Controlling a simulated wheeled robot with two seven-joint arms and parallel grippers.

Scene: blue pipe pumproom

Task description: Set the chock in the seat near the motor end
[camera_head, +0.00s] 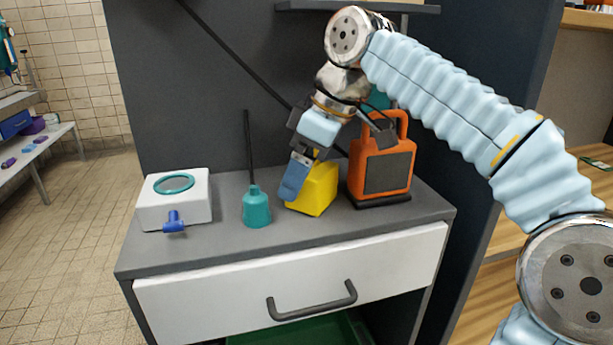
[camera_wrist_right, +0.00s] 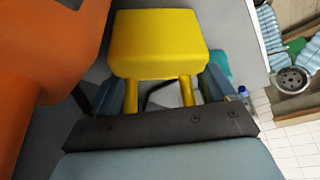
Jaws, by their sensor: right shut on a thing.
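A yellow block (camera_head: 320,190), which looks like the chock, is at the worktop between a teal oil can and an orange can. My right gripper (camera_head: 308,168) comes down on it from above and is shut on it. The block looks slightly tilted; I cannot tell whether it touches the worktop. In the right wrist view the yellow block (camera_wrist_right: 160,42) sits between my blue fingers (camera_wrist_right: 168,92), with two yellow posts reaching toward the palm. I make out no motor and no seat. My left gripper is in neither view.
The orange can (camera_head: 382,165) stands close at the block's right. The teal oil can (camera_head: 257,205) with a tall spout stands at its left. A white box (camera_head: 174,200) with a blue tap is at the worktop's left. A white drawer (camera_head: 300,280) is below. A shelf (camera_head: 360,7) hangs above.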

